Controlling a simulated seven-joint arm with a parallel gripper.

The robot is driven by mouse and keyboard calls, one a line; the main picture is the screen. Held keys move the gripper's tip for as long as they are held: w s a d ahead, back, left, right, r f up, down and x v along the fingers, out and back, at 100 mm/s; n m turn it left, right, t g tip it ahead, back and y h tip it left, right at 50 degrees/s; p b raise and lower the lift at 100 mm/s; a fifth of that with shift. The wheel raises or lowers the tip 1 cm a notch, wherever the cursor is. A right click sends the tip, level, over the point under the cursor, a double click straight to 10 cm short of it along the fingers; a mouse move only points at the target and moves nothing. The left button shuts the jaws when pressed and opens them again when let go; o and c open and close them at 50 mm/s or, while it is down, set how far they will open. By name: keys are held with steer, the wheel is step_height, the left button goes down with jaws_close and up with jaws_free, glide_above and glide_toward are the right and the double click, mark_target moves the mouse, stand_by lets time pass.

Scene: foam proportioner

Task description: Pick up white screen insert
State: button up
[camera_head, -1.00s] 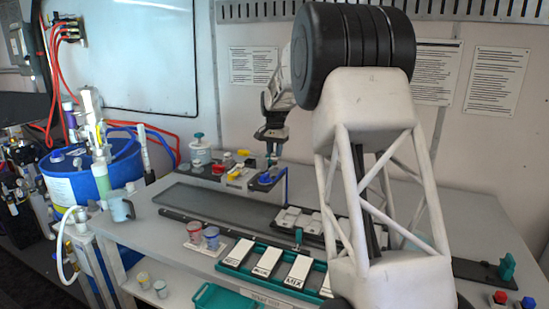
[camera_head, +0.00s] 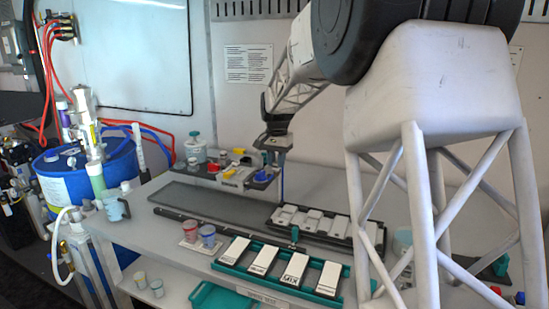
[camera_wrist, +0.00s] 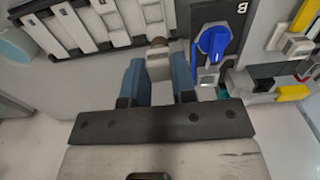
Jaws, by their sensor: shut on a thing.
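My gripper (camera_wrist: 160,82) shows in the wrist view with its two blue fingers closed on a small pale block, which I take for the white screen insert (camera_wrist: 160,66). A brown rounded end shows just beyond the block; I cannot tell whether it is part of it. In the head view my gripper (camera_head: 277,158) points down over the rear of the bench, behind the black tray. What it holds is too small to make out there.
A black tray of white pieces (camera_head: 272,222) lies in front; it also shows in the wrist view (camera_wrist: 84,50). A black block with a blue knob (camera_wrist: 212,42) is close to the right. A green rack (camera_head: 225,263) holds labelled white plates. Two cups (camera_head: 208,235) stand beside it.

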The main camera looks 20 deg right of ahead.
steer(key=shift+s+a+r, duration=0.1)
steer(key=shift+s+a, duration=0.05)
steer(key=shift+s, duration=0.4)
steer(key=shift+s+a+r, duration=0.1)
steer(key=shift+s, duration=0.45)
steer(key=w+a+r, duration=0.1)
steer(key=w+a, duration=0.5)
steer(key=w, duration=0.4)
steer(key=w+a+r, duration=0.2)
steer(key=w+a, duration=0.4)
steer(key=w, duration=0.3)
steer(key=w+a+f, duration=0.1)
steer(key=w+a, duration=1.3)
steer(key=a, duration=0.3)
steer(key=shift+a, duration=0.1)
steer(key=shift+f, duration=0.15)
